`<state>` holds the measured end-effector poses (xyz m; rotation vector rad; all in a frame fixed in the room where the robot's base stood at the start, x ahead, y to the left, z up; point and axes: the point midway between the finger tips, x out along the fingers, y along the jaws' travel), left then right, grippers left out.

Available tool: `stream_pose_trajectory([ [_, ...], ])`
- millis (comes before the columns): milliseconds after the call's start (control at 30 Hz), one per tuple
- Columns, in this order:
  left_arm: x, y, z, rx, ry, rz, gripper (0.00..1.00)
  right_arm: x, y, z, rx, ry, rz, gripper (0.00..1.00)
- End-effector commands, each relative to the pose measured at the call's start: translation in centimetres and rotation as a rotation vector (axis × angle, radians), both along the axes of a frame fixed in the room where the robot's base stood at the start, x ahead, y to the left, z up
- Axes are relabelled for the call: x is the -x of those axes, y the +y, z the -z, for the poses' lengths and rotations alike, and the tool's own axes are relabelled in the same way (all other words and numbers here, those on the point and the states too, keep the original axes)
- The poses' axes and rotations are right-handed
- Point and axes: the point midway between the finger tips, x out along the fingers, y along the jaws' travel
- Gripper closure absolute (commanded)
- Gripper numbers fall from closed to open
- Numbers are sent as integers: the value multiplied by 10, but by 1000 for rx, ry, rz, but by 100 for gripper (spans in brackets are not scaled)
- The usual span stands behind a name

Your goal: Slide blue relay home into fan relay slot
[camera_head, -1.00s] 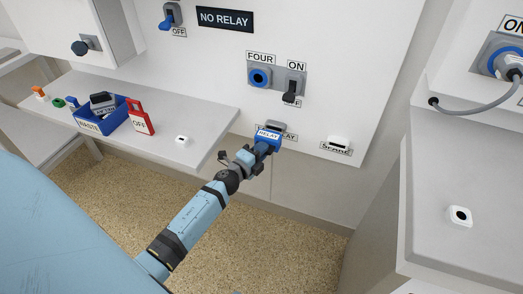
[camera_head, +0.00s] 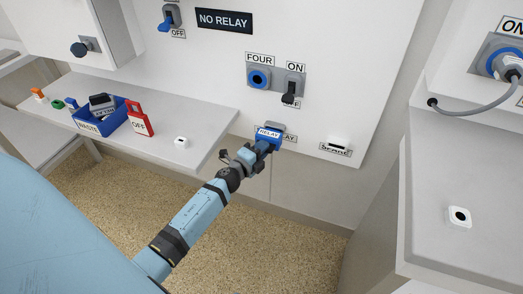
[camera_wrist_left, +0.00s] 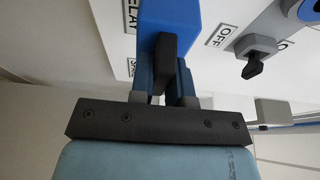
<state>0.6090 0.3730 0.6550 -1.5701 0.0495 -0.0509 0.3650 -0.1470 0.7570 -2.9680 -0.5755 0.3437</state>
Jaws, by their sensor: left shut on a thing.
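My left gripper (camera_head: 259,149) is shut on the relay from the front and below. In the left wrist view the blue relay (camera_wrist_left: 168,16) sits between my gripper fingers (camera_wrist_left: 168,75). The relay meets or overlaps the slot, but how deep it sits is hidden. My right gripper is not in view.
To the right is a slot (camera_head: 338,145) marked SPARE. Above are the FOUR socket (camera_head: 258,79) and a black-handled switch (camera_head: 289,92). On the left shelf stand a blue WASTE bin (camera_head: 100,122) and a red OFF tag (camera_head: 138,119). A grey counter (camera_head: 450,190) is at right.

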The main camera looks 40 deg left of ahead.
Motion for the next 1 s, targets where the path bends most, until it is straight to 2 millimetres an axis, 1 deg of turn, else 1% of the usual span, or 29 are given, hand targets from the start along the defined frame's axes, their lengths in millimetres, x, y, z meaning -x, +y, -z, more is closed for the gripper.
stream_pose_trajectory([
  [933, -23, 6, -1, 0, -1, 0, 100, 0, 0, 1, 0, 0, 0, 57],
  [967, -23, 5, -1, 0, -1, 0, 77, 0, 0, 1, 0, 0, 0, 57],
  [1000, -23, 5, -1, 0, -1, 0, 67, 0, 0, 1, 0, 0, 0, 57],
])
